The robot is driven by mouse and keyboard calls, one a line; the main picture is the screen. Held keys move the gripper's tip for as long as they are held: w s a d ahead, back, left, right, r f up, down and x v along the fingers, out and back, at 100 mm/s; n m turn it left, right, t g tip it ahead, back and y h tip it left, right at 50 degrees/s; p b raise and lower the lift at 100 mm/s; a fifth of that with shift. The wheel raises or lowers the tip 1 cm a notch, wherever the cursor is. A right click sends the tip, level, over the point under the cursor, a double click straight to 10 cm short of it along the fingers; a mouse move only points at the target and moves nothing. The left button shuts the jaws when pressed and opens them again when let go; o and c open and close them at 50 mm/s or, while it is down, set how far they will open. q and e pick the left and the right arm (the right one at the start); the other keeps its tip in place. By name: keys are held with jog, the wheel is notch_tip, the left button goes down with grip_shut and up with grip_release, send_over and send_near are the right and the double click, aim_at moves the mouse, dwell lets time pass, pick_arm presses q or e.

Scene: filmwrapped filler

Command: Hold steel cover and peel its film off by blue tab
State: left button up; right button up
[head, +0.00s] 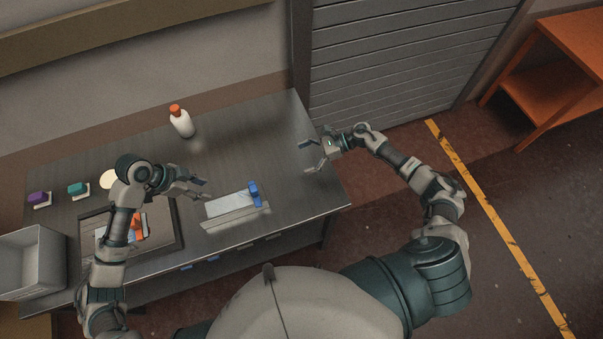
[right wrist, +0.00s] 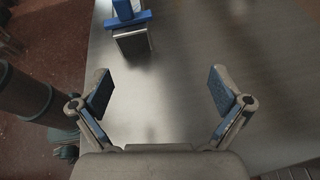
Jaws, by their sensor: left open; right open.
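In the right wrist view the blue tab (right wrist: 128,16) is at the top, above the end of the cover (right wrist: 132,43). My left gripper (head: 205,189) is open and empty, just beyond the cover's left end. My right gripper (head: 307,157) is open and empty near the bench's right edge, apart from the tab. Its two blue-padded fingers (right wrist: 160,92) are spread in the right wrist view.
A white bottle with an orange cap (head: 181,122) stands at the back. A dark-framed tray (head: 172,212) lies left of the cover, partly behind my left arm. Purple (head: 39,198) and teal (head: 78,188) items and a grey bin (head: 32,262) are further left. The back right of the bench (head: 255,130) is clear.

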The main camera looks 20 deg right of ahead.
aim_at(260, 197)
jog(key=s+f, duration=0.1)
jog(key=s+a+f+n+g, duration=0.2)
jog(key=shift+s+f, duration=0.3)
jog(key=shift+s, duration=0.1)
jog(key=shift+a+f, duration=0.2)
jog(key=shift+a, duration=0.15)
jog(key=x, duration=1.5)
pick_arm(q)
jog(key=shift+d, duration=0.3)
pick_arm(e)
jog(key=shift+x, duration=0.75)
